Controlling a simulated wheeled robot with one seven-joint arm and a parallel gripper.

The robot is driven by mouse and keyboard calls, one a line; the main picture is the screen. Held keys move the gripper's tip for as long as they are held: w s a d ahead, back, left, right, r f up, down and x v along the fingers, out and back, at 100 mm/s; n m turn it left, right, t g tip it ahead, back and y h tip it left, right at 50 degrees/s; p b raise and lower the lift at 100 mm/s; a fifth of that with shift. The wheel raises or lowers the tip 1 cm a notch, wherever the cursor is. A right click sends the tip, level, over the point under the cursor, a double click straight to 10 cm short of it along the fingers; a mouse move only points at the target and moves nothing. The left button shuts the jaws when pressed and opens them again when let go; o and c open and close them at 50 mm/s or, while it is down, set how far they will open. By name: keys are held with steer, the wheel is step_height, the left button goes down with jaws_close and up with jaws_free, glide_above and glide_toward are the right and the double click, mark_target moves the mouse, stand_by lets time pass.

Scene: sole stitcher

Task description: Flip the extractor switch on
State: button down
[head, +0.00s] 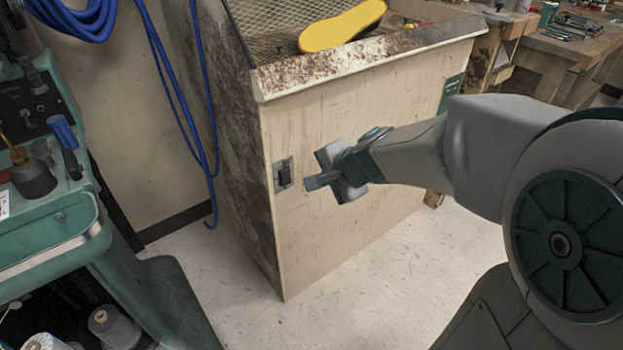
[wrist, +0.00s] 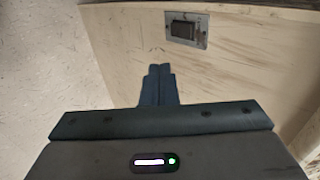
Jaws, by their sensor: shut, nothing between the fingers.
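The extractor switch (head: 284,174) is a dark rocker on a grey metal plate, set in the beige front panel of the extractor bench (head: 350,150). It also shows in the wrist view (wrist: 184,30), near the top and right of centre. My gripper (head: 312,183) is just to the right of the switch in the head view, with its fingertips pointing at the panel near it. In the wrist view the fingers (wrist: 158,72) are together and empty, with a visible gap to the switch plate. I cannot tell which way the rocker is tipped.
A yellow sole (head: 342,25) lies on the mesh top of the bench. A green machine (head: 60,235) stands at the left. Blue hoses (head: 170,80) hang by the wall. A wooden workbench (head: 570,45) is at the back right. The floor before the panel is clear.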

steer(key=shift+w+d+f+m+t+h, duration=1.05)
steer(key=shift+d+h, duration=1.25)
steer(key=shift+d, duration=2.1)
steer(key=s+a+n+y, duration=0.2)
steer(key=s+a+y, duration=0.1)
steer(key=a+y, duration=0.3)
steer(key=shift+s+a+f+p, duration=0.3)
steer(key=shift+a+p, duration=0.1)
steer(key=shift+a, duration=0.65)
steer(key=shift+w+a+p, duration=0.1)
steer(key=shift+a+p, duration=0.05)
steer(key=shift+p, duration=0.25)
